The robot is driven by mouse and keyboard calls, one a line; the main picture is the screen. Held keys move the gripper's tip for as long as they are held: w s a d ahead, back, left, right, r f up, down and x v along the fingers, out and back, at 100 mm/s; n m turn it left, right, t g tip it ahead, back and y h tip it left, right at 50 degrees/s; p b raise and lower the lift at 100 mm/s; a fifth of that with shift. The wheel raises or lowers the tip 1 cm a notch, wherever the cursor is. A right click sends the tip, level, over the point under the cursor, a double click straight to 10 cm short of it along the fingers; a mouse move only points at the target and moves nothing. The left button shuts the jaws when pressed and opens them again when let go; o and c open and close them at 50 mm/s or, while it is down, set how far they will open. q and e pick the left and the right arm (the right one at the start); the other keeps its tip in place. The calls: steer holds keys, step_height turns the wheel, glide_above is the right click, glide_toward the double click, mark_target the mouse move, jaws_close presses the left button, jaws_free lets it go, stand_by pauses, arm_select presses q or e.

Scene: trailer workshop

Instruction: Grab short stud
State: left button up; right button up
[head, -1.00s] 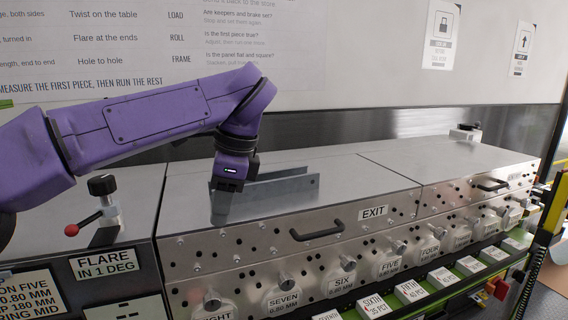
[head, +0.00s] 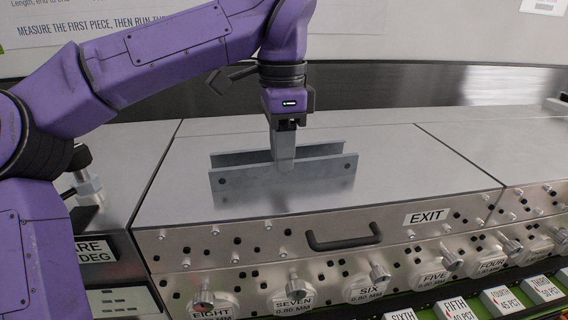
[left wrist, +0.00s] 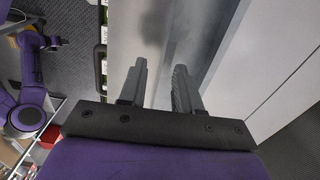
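The short stud (head: 235,180) is a grey metal U-shaped channel lying on the flat machine top, with its two flanges standing up and a hole near each end of the near flange. My left gripper (head: 284,160) points down at the middle of the stud, with a fingertip overlapping the upper edge of the near flange in the head view. In the left wrist view my left gripper (left wrist: 161,80) has its two fingers apart, with a gap between them. I cannot tell whether either finger touches the stud. My right gripper is not in view.
The steel machine top (head: 400,160) is clear around the stud. A black handle (head: 343,238) and the EXIT label (head: 427,216) are on its front face, above several knobs.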

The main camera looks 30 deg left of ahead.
arm_select(q)
steer(key=f, duration=0.1)
steer(key=w+f, duration=0.1)
steer(key=shift+f, duration=0.4)
steer(key=shift+s+f, duration=0.15)
steer(key=shift+s, duration=0.3)
steer(key=shift+w, duration=0.15)
jaws_close()
